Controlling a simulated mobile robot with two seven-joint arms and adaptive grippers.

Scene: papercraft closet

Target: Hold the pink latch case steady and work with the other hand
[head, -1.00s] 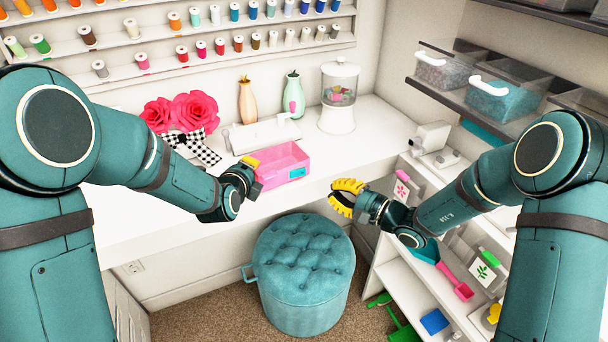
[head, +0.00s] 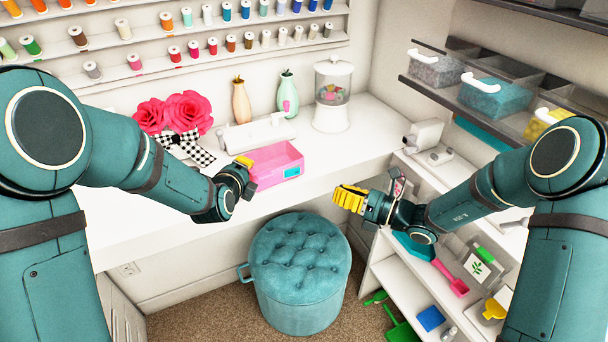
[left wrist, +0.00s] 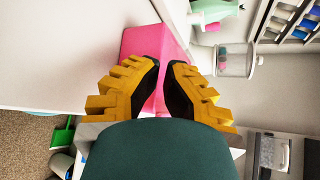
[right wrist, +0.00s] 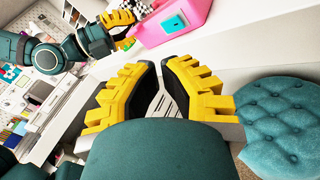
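A round teal stool (head: 297,262) stands below the desk. A white shelf unit (head: 395,260) with small tools is close to my right arm. Vases (head: 288,95), a clear jar (head: 333,90) and pink flowers (head: 185,112) stand behind the case.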

